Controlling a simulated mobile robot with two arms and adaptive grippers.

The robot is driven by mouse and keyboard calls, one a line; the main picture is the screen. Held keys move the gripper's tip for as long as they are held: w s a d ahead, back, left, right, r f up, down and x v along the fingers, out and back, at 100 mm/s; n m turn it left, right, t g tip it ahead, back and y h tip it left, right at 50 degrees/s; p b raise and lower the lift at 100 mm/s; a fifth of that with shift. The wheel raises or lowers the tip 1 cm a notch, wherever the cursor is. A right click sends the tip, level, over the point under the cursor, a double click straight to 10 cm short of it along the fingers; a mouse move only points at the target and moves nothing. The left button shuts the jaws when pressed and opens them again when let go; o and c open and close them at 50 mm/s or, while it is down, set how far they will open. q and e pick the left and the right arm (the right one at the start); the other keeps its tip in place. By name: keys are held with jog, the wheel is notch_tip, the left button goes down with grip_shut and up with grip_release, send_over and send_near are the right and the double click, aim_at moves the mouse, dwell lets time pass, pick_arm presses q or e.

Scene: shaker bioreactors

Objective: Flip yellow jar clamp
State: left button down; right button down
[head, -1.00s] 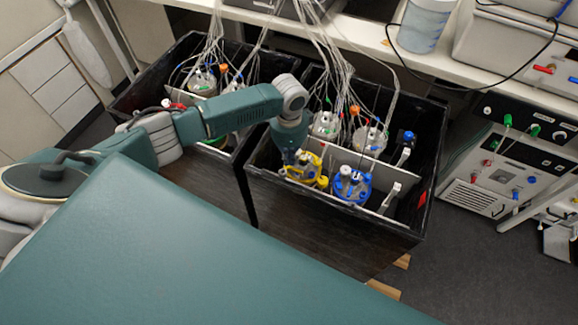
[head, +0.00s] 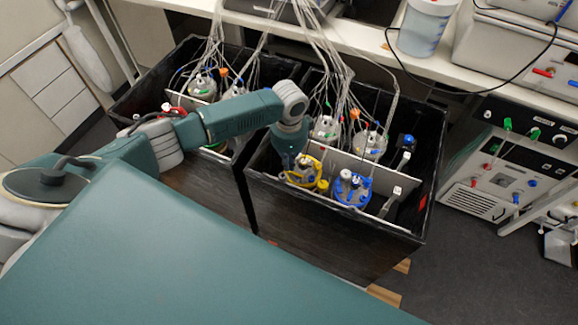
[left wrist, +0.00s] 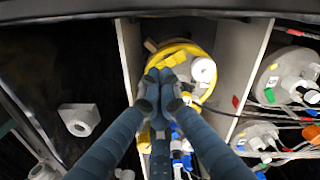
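The jar with the yellow clamp ring (head: 304,172) stands in the front compartment of the right black box. In the left wrist view the yellow clamp (left wrist: 188,52) curves around the jar top, with yellow pieces close to my fingertips. My left gripper (head: 288,158) reaches down at the left side of this jar. In the left wrist view its fingers (left wrist: 163,78) are drawn together, tips at the near side of the yellow ring. I cannot tell whether a clamp part is between them. My right gripper is not in view.
A jar with a blue clamp (head: 351,188) stands right beside the yellow one. Jars with many tubes (head: 326,128) stand behind a divider (head: 345,162). The box wall (head: 330,215) rises in front. A bench with a bucket (head: 424,28) is behind.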

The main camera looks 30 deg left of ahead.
pick_arm(q)
jog(key=shift+f, duration=0.35)
dwell(0.6)
jog(key=shift+f+b, duration=0.7)
jog(key=shift+f, duration=0.2)
dwell(0.3)
jog(key=shift+s+r, duration=0.1)
jog(key=shift+r+p, duration=0.85)
jog(key=shift+p, duration=0.3)
notch_tip(320, 180, up, 5)
jog(key=p, duration=0.5)
jog(key=shift+r, duration=0.15)
